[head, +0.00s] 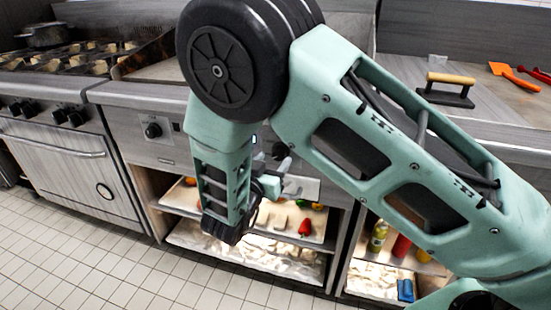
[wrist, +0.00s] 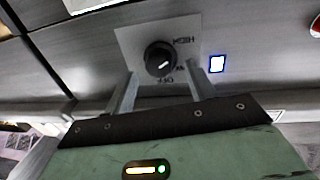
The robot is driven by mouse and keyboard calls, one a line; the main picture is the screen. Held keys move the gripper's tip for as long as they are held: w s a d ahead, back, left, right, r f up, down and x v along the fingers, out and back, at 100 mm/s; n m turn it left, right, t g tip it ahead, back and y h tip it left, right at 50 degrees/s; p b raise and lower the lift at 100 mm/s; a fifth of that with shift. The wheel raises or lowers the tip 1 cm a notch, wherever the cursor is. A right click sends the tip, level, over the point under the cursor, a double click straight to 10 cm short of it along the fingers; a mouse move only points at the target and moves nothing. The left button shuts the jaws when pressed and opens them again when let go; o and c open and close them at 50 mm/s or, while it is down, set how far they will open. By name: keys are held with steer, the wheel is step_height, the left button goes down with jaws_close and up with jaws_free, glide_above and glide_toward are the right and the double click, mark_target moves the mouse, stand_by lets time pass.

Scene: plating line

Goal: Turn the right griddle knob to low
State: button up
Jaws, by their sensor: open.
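The right griddle knob (wrist: 160,59) is round and black on a light plate (wrist: 131,42), in the wrist view. Another label, ending in W, is partly hidden by a finger. A short white mark slants across the knob's lower right, near that label. My gripper (wrist: 162,76) is open, one finger on each side just below the knob, with gaps.
A small lit square (wrist: 217,63) sits right of the plate. In the head view, a left griddle knob (head: 152,130) is clear of my arm. Shelves (head: 275,239) below hold food. A wooden-handled press (head: 447,90) and orange spatula (head: 514,75) lie on the right counter.

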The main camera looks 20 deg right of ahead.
mark_target(279, 153)
steer(key=shift+x, duration=1.25)
steer(key=c, duration=0.9)
steer(key=shift+d+m, duration=0.1)
steer(key=shift+m, duration=0.2)
steer(key=shift+c, duration=0.2)
steer(key=m+b, duration=0.2)
steer(key=m, duration=0.3)
steer(key=shift+d+b, duration=0.15)
steer(key=shift+b, duration=0.15)
steer(key=m+b, duration=0.2)
steer(key=m, duration=0.1)
steer(key=shift+s+f+g+y, duration=0.1)
steer(key=shift+g+y, duration=0.2)
steer(key=shift+y, duration=0.1)
steer(key=shift+d+m+y+b, duration=0.1)
steer(key=shift+m+y+b, duration=0.2)
steer(key=shift+m+b, duration=0.85)
steer(key=shift+m, duration=0.25)
